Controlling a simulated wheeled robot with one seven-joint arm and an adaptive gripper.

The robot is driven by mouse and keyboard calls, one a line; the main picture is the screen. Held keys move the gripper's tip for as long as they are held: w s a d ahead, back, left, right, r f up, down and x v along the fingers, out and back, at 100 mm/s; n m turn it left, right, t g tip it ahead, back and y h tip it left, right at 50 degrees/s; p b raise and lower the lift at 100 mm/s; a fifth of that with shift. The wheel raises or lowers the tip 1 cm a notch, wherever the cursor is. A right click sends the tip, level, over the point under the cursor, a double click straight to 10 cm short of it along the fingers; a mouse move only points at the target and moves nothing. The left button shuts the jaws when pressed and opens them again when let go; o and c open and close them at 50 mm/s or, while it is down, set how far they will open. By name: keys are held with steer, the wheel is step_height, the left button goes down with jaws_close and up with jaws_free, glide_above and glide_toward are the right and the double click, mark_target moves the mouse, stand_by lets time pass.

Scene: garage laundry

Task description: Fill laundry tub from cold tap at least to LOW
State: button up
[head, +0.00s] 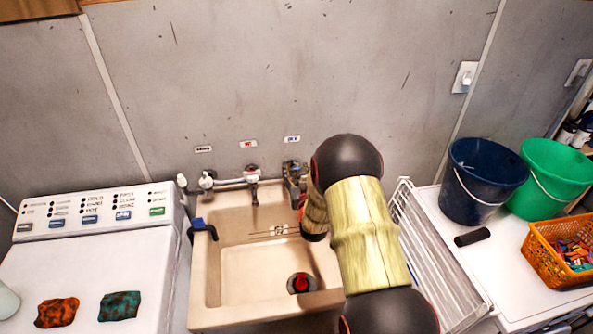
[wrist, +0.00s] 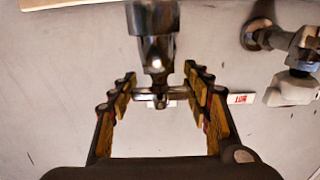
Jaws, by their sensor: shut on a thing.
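The beige laundry tub (head: 212,270) stands at centre. A red and black round piece (head: 301,284) sits at its drain. Thin level lines (head: 278,231) mark its back inner wall; their lettering is too small to read. No water shows in the tub, and no stream is visible below the spout (head: 254,192). The cold tap (head: 290,170), under the blue label (head: 292,139), is mostly hidden by my arm. In the wrist view, my gripper (wrist: 158,98) is shut on the tap's metal cross handle (wrist: 150,92), with a finger on each side.
A washing machine (head: 90,250) with two cloths stands left. A blue lever (head: 203,228) is at the tub's left rim. A white rack (head: 425,240), dark blue bucket (head: 480,180), green bucket (head: 556,175) and orange basket (head: 555,262) are right. Another tap (head: 207,180) is left of the spout.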

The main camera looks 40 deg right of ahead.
steer(key=shift+c, duration=1.2)
steer(key=shift+n+y+b, duration=0.3)
steer(key=shift+y, duration=0.1)
steer(key=shift+t+y, duration=0.3)
steer(key=n+y+b, duration=0.1)
steer(key=n+y, duration=0.1)
steer(key=y, duration=0.1)
steer(key=n+t+y+b, duration=0.1)
steer(key=n+y, duration=0.1)
steer(key=y, duration=0.1)
steer(key=shift+f, duration=0.1)
steer(key=n+y, duration=0.3)
steer(key=y, duration=0.1)
steer(key=shift+a, duration=0.15)
steer(key=n+g+y, duration=0.1)
steer(key=y, duration=0.1)
steer(key=n+g+y, duration=0.1)
steer(key=n+y, duration=0.1)
steer(key=n+g+y+p, duration=0.1)
steer(key=y, duration=0.1)
steer(key=shift+a+n+y, duration=0.3)
steer(key=shift+y, duration=0.1)
steer(key=shift+r, duration=0.2)
steer(key=o, duration=1.2)
steer(key=shift+f, duration=0.1)
